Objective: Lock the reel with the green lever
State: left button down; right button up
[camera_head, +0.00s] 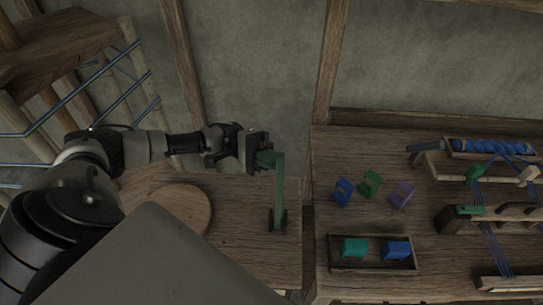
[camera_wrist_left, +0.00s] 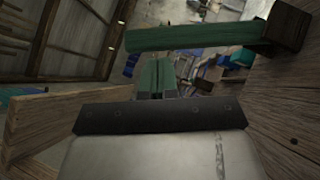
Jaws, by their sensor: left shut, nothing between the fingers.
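The green lever (camera_head: 279,190) stands in the head view on a dark base at the right end of a wooden bench. In the left wrist view the lever (camera_wrist_left: 195,35) crosses the top, ending at a dark block on the right. My left gripper (camera_head: 267,158) is beside the lever's upper end in the head view. Its green fingers (camera_wrist_left: 157,78) are together, with nothing between them, and look apart from the lever in the wrist view. Contact is unclear in the head view. I cannot tell which part is the reel. My right gripper is not in view.
A round wooden disc (camera_head: 184,211) lies on the bench left of the lever. A wooden frame with blue strands (camera_head: 135,85) stands at upper left. Right of a gap, a table (camera_head: 325,215) bears several coloured pieces, a tray (camera_head: 372,267) and loom parts with blue yarn (camera_head: 490,147).

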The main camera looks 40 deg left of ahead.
pick_arm(q)
jog(key=shift+s+d+r, duration=0.2)
jog(key=shift+s, duration=0.15)
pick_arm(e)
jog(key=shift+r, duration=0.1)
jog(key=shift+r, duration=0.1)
